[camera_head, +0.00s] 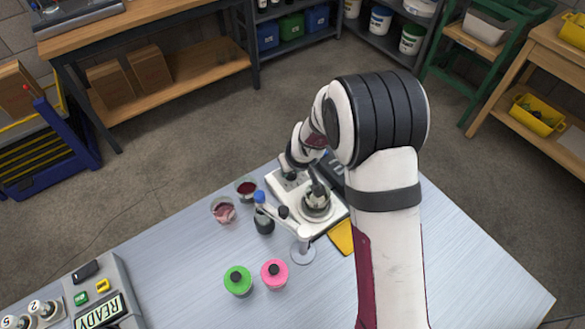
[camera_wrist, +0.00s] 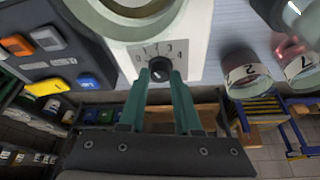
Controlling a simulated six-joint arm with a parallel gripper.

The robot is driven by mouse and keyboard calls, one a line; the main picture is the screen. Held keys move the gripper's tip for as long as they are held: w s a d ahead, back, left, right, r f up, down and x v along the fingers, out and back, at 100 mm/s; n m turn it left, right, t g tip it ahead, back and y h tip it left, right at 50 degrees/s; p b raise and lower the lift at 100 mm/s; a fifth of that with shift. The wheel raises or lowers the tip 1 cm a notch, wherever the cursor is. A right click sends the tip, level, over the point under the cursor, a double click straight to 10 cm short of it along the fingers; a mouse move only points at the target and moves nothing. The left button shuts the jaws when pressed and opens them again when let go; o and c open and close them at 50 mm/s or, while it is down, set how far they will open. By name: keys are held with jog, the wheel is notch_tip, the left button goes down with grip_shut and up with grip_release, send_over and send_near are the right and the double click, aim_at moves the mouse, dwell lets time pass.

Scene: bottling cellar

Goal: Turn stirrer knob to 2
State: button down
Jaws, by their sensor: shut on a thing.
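The stirrer is a white box (camera_head: 336,214) with a round plate and a vessel on it, standing on the table. In the wrist view its white front panel (camera_wrist: 190,49) carries a small numbered dial. The black stirrer knob (camera_wrist: 160,68) sits below the dial numbers. My gripper (camera_wrist: 161,79) has its two teal fingers closed on the knob from both sides. I cannot tell which number the knob points at. In the head view my gripper (camera_head: 288,171) is at the stirrer's far left end, and my arm hides part of it; the knob cannot be made out there.
Two glasses with red contents (camera_head: 223,210) (camera_head: 246,188) stand left of the stirrer. A green-topped jar (camera_head: 238,280) and a pink-topped jar (camera_head: 274,273) stand nearer. A dark button panel (camera_wrist: 60,65) lies beside the stirrer.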

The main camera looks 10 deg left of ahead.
dwell(0.3)
jog(key=c, duration=0.6)
grip_release()
jog(key=v, duration=1.5)
jog(key=shift+r, duration=0.4)
